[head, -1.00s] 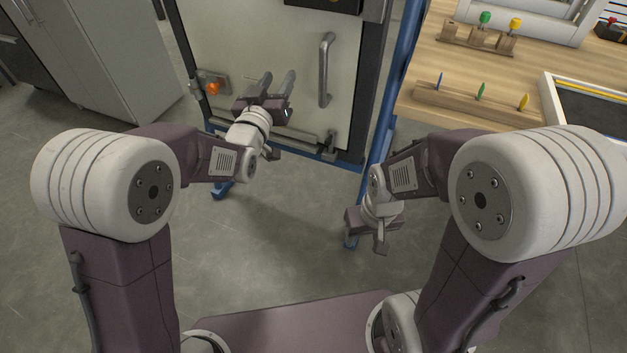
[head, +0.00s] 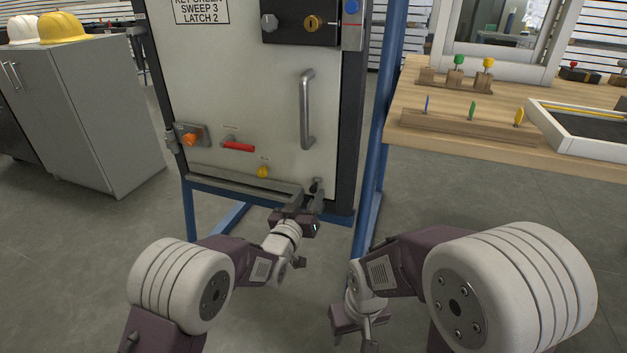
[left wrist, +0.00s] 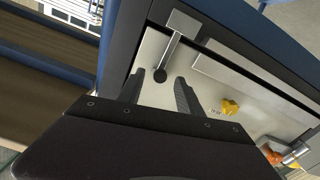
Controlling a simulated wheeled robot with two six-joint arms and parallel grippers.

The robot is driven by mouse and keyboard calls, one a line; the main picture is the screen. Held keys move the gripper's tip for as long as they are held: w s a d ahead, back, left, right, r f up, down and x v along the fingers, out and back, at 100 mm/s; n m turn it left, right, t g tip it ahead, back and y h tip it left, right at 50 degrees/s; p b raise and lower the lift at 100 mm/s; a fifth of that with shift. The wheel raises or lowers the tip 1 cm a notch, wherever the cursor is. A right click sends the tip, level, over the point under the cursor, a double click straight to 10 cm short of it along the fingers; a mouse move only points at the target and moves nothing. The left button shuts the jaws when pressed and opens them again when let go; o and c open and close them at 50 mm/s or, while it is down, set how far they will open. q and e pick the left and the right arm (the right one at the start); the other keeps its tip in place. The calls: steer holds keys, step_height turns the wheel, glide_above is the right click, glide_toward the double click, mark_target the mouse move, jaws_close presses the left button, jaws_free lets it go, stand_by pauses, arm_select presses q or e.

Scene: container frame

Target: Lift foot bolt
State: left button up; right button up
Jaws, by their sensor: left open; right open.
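The foot bolt (head: 315,186) is a small upright rod with a dark knob at the lower right corner of the pale door (head: 240,100). In the left wrist view the foot bolt (left wrist: 170,53) is a grey bar ending in a round dark knob. My left gripper (head: 307,198) is open at the bolt, and its fingers partly hide it in the head view. In the left wrist view the knob lies between and just beyond the fingertips of my left gripper (left wrist: 158,84). Contact cannot be told. My right gripper (head: 357,322) hangs low and open, away from the door.
A vertical handle (head: 307,110), an orange knob (head: 189,138), a red lever (head: 238,147) and a yellow knob (head: 263,171) are on the door. A grey rail (head: 235,183) runs along its bottom. A blue post (head: 381,130) and wooden bench (head: 450,150) stand right.

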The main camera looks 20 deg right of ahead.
mark_target(312, 190)
arm_select(q)
steer(key=shift+w+d+r+p, duration=0.45)
steer(key=shift+w+p, duration=0.1)
steer(key=shift+w, duration=0.15)
steer(key=shift+w+d+f+b, duration=0.3)
steer(key=shift+w+f+b, duration=0.25)
steer(key=shift+b, duration=0.4)
steer(key=shift+w+d, duration=0.3)
steer(key=shift+w, duration=0.05)
steer(key=shift+r, duration=0.1)
arm_select(e)
steer(key=shift+r, duration=0.1)
arm_select(q)
steer(key=shift+c, duration=0.3)
jaws_close()
steer(key=shift+r, duration=0.15)
arm_select(e)
steer(key=shift+r, duration=0.15)
